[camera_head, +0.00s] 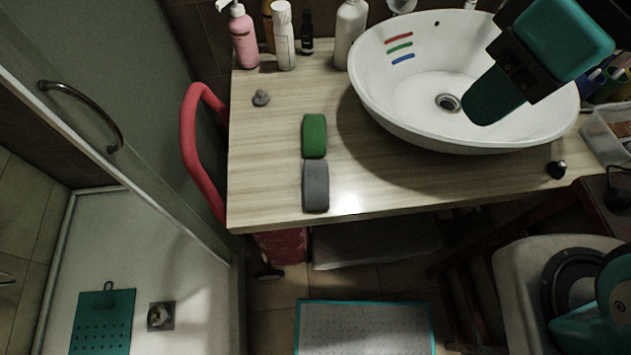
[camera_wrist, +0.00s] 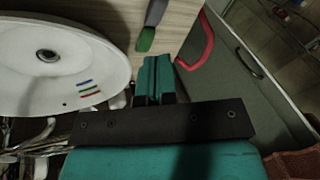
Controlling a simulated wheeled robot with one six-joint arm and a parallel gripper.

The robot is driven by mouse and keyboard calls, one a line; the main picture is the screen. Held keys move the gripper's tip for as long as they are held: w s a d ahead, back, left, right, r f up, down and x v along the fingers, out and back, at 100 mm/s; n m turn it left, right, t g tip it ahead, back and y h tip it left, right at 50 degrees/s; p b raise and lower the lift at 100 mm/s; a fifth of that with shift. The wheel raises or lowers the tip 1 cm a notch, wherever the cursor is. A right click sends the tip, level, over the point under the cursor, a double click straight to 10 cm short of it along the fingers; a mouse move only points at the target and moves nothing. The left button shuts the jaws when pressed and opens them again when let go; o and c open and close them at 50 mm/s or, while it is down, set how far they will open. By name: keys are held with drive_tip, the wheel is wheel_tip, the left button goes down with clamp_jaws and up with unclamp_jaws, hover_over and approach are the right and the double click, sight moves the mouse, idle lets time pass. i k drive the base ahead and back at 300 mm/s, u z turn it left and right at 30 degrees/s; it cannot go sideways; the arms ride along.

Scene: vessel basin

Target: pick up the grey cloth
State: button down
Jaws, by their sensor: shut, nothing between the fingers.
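The grey cloth (camera_head: 315,186) looks like a folded oblong pad lying on the wooden counter near its front edge. It touches the front end of a similar green pad (camera_head: 314,135). In the wrist view the grey cloth (camera_wrist: 156,12) shows at the top edge, partly cut off, beyond the green pad (camera_wrist: 146,40). My gripper (camera_head: 482,108) is over the white basin, well to the right of the cloth. Its teal fingers (camera_wrist: 153,62) are together with nothing between them.
The white basin (camera_head: 366,75) has red, green and blue marks inside. Bottles (camera_head: 284,40) stand at the back left, with a small grey lump (camera_head: 261,98) in front. A red rail (camera_head: 188,140) runs along the counter's left side. Counter left of the cloth is clear.

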sight(316, 174)
drive_tip(key=z, duration=0.35)
drive_tip(key=k, duration=1.3)
drive_tip(key=u, duration=0.65)
drive_tip(key=i, duration=1)
